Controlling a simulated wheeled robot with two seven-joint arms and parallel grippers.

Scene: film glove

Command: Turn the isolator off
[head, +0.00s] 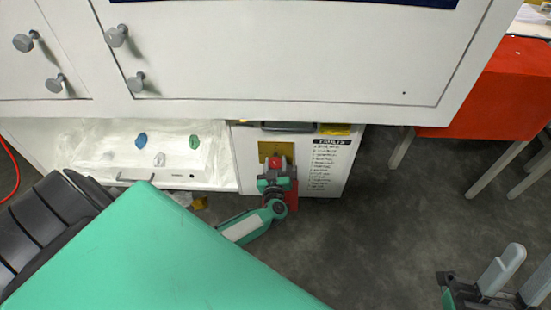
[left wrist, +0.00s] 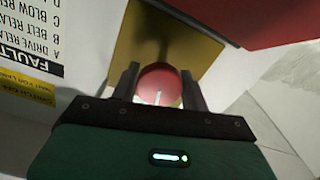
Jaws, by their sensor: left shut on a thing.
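The isolator is a round red knob (head: 275,161) on a yellow plate (head: 264,148), on the front of the white cabinet. My left gripper (head: 274,178) is at the knob and shut on it. In the left wrist view, the red knob (left wrist: 160,80) sits between the two dark fingers, in front of the yellow plate (left wrist: 150,35). A short pale line on the knob points towards the gripper body in that view. The gripper hides part of the knob. My right gripper (head: 515,278) is at the lower right, empty, with its fingers apart.
A label headed FAULT (head: 325,165) is right of the knob; a red panel (head: 292,196) is close beside my left gripper. White cupboards (head: 290,50) overhang above. Grey floor (head: 375,230) is clear; an orange-red table (head: 500,90) stands right.

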